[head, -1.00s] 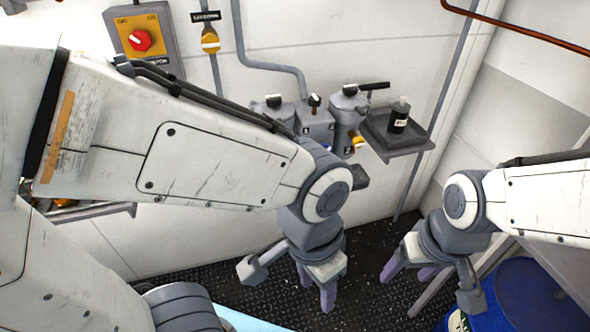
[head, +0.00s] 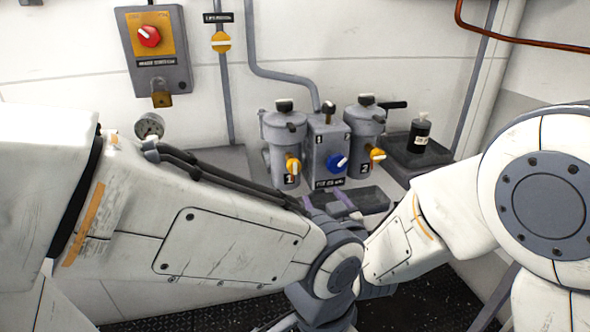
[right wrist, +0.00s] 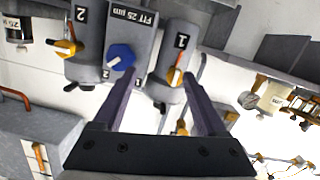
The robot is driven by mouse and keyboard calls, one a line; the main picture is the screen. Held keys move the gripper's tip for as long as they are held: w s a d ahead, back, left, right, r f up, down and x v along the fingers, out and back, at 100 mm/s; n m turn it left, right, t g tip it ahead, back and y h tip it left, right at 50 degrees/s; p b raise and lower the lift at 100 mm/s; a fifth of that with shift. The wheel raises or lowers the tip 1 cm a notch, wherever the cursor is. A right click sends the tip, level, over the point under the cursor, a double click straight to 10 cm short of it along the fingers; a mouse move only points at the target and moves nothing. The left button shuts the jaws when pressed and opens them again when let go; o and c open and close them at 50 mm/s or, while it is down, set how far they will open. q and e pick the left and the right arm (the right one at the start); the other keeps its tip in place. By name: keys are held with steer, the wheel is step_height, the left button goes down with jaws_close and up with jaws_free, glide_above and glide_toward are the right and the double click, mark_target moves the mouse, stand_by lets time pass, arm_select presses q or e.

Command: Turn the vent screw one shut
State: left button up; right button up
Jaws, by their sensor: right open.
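Filter canister one (head: 281,150), a grey cylinder labelled 1, stands on the left of the filter unit. It has a black knob (head: 285,105) on top, a small dark side knob (head: 292,127) and a yellow valve (head: 293,164) low in front. I cannot tell which dark knob is the vent screw. My right gripper (head: 327,201) is open and empty, its purple fingers below and in front of the unit, partly behind my left arm. In the right wrist view (right wrist: 162,76) canister one shows upside down between its fingers, with the top knob (right wrist: 182,128). My left gripper is out of frame.
A grey box with a blue knob (head: 338,162) stands between canister one and canister two (head: 364,128). A shelf at right holds a dark bottle (head: 419,135). A red switch (head: 149,36) is upper left. My forearms cross close together below the unit.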

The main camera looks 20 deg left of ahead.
mark_target(295, 168)
steer(key=shift+n+t+y, duration=0.4)
steer(key=shift+t+y, duration=0.1)
steer(key=shift+y, duration=0.3)
steer(key=w+a, duration=0.2)
steer(key=a, duration=0.1)
steer(key=w+a+r, duration=0.1)
steer(key=w+a, duration=0.1)
steer(key=a, duration=0.1)
steer(key=w+a+r, duration=0.1)
steer(key=w+a, duration=0.2)
steer(key=shift+w+a+r, duration=0.1)
steer(key=shift+a+r, duration=0.05)
steer(key=shift+a, duration=0.05)
steer(key=shift+c, duration=0.3)
